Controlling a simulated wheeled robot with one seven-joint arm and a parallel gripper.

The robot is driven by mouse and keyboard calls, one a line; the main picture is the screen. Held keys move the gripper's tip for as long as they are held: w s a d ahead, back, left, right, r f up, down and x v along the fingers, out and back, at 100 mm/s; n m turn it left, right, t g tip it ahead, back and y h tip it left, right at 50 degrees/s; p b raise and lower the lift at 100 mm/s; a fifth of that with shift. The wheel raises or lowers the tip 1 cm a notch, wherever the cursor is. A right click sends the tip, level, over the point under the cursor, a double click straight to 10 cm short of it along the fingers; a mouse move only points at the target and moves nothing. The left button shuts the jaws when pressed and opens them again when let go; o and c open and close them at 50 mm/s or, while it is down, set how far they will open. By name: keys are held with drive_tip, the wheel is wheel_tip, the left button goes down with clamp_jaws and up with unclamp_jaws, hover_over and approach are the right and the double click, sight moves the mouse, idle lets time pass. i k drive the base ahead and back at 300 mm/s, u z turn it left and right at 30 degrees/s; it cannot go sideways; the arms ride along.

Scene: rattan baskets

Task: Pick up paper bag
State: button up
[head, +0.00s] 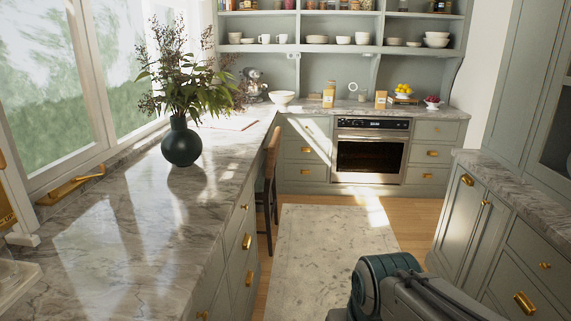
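Two small brown packets stand upright on the far counter near the oven, and either could be the paper bag. One packet (328,97) is left of the oven's middle, and the other packet (381,99) is to its right. They are too small to tell which is a bag. Part of my arm shows at the bottom right, far from both packets. My gripper is not in view.
A dark vase with branches (182,143) stands on the left marble counter (110,235). A stool (270,180) is beside that counter. The rug (325,245) is clear up to the oven (370,153). Cabinets (475,220) line the right side.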

sight(381, 98)
drive_tip(key=z, duration=0.5)
drive_tip(key=i, duration=1.55)
drive_tip(key=z, duration=0.5)
drive_tip(key=i, duration=1.65)
drive_tip(key=u, duration=0.3)
drive_tip(key=i, duration=1.6)
drive_tip(key=u, duration=0.4)
